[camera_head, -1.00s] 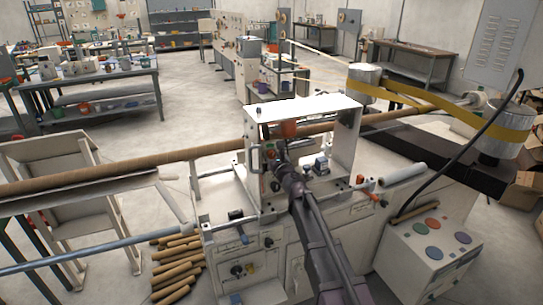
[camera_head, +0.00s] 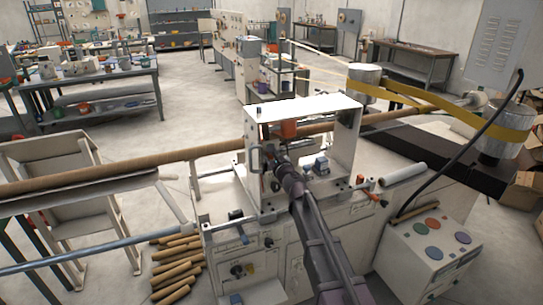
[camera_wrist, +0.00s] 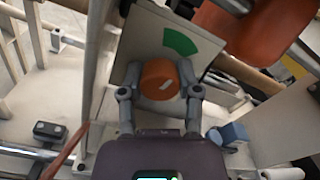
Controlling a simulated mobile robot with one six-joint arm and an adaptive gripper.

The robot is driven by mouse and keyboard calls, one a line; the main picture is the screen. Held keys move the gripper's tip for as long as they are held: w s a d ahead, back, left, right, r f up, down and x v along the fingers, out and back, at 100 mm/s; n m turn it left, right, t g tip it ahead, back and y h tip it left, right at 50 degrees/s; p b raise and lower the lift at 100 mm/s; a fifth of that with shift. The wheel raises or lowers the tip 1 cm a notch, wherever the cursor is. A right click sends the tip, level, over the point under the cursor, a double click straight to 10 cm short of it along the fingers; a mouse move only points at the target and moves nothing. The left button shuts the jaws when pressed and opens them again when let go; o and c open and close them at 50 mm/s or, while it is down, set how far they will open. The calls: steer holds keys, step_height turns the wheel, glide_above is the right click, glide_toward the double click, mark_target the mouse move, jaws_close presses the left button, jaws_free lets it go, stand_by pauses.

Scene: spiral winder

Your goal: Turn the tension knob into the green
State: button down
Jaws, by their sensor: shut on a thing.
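The tension knob (camera_wrist: 160,79) is an orange round knob with a short white mark on the lower right part of its face. It sits in front of a pale panel, and a green arc (camera_wrist: 180,41) shows just above and right of it. My gripper (camera_wrist: 160,90) has one finger on each side of the knob and is shut on it. The mark lies low on the face, away from the arc; its exact pointing is hard to tell. In the head view, my gripper (camera_head: 276,164) is at the white frame (camera_head: 251,150) of the winder, hiding the knob.
A large orange part (camera_wrist: 255,35) hangs close above right of my gripper in the wrist view. A blue block (camera_wrist: 232,134) and a dark block (camera_wrist: 48,130) lie to either side. A long brown tube (camera_head: 120,176) runs through the machine.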

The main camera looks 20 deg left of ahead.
steer(key=c, duration=0.6)
jaws_free()
steer(key=shift+s+d, duration=0.1)
steer(key=v, duration=1.1)
steer(key=shift+s+d, duration=0.25)
